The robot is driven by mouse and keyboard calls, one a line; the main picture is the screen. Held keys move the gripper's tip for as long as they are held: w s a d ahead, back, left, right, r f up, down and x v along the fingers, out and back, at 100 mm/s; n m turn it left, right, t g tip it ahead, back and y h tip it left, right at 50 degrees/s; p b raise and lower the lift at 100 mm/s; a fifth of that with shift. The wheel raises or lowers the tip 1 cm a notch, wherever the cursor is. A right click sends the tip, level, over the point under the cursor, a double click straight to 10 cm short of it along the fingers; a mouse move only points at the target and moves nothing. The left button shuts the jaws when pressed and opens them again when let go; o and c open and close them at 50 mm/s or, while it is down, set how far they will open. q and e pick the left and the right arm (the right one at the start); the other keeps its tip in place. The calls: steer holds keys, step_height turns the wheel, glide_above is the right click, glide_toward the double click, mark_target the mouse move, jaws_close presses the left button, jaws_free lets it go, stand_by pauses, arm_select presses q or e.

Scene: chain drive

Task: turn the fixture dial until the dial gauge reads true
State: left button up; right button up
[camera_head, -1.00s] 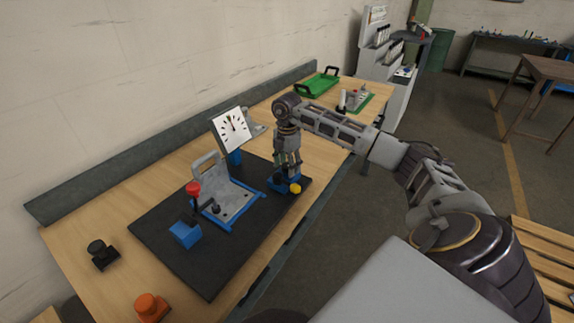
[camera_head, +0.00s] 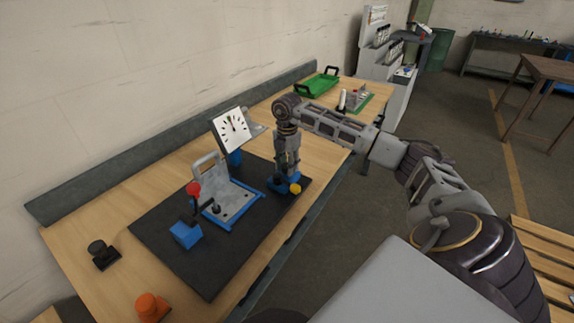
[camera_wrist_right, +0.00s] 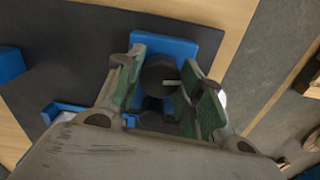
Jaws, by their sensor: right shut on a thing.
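The dial gauge (camera_head: 232,128) has a square white face with black marks and a dark needle pointing roughly upward; it stands at the back of the black mat. The fixture dial is a dark round knob (camera_wrist_right: 158,72) with a pale pointer line, on a blue base (camera_wrist_right: 178,45) that also shows in the head view (camera_head: 278,186). My right gripper (camera_head: 284,174) points down over this base. In the right wrist view its green-padded fingers (camera_wrist_right: 163,88) are shut on the knob, one at each side. My left gripper is not in view.
A grey plate in a blue frame (camera_head: 233,207) stands on the black mat (camera_head: 207,275), beside a red-knobbed lever (camera_head: 193,189) and a blue block (camera_head: 185,234). A yellow knob (camera_head: 295,189) is close to my gripper. An orange button (camera_head: 150,306) and black knob (camera_head: 101,254) are nearer.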

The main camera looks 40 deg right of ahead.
steer(key=shift+n, duration=0.6)
steer(key=n, duration=0.4)
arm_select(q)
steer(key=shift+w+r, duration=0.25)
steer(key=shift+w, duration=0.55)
arm_select(e)
steer(key=shift+n, duration=0.6)
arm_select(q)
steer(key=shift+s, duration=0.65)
arm_select(e)
steer(key=o, duration=0.9)
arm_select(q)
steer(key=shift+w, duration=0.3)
arm_select(e)
steer(key=shift+o, duration=0.5)
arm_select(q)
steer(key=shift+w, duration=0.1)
